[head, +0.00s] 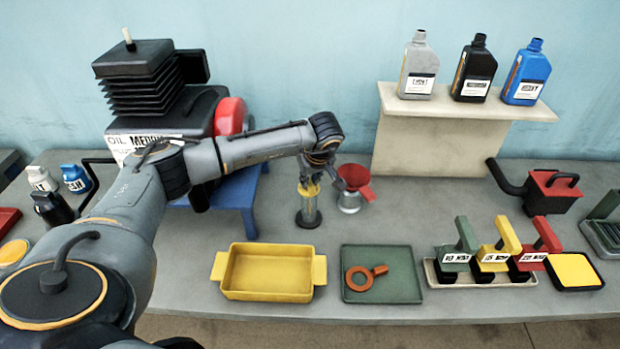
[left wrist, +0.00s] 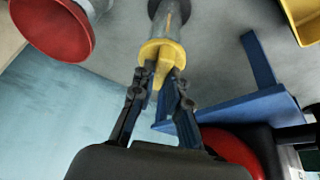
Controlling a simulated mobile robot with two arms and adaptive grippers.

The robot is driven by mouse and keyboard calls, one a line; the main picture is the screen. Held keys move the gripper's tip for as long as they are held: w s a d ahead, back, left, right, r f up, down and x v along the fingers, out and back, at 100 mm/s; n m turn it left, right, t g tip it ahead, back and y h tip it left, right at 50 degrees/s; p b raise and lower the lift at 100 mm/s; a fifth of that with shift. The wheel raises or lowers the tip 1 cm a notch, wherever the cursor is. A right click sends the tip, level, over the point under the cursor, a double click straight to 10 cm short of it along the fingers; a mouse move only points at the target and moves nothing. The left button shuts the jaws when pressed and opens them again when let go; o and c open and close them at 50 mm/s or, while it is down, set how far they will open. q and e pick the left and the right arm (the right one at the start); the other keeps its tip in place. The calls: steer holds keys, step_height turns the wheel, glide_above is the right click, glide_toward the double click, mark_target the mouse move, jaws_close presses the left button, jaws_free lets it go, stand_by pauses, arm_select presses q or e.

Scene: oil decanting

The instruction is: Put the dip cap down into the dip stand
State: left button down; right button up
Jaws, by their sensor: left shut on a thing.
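The dip stand (head: 308,218) is a clear upright tube on a round black base, standing on the grey bench. The yellow dip cap (left wrist: 163,53) is at the top of the tube, in line with it. My left gripper (left wrist: 158,82) is shut on the cap's narrow upper tab, with a finger on each side. In the head view the left gripper (head: 316,172) is directly above the stand and partly hides the cap. I cannot tell whether the cap is fully seated or slightly raised. My right gripper is not in view.
A red funnel (head: 355,180) on a clear jar stands close to the right of the stand. A blue support (head: 245,205) is close on the left. A yellow tray (head: 268,272) and green tray (head: 384,281) lie in front. Bare bench separates the stand from the trays.

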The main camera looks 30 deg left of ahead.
arm_select(q)
steer(key=shift+f+b, duration=0.5)
steer(key=shift+f, duration=0.2)
steer(key=c, duration=1.3)
jaws_free()
steer(key=shift+o, duration=0.2)
steer(key=v, duration=1.2)
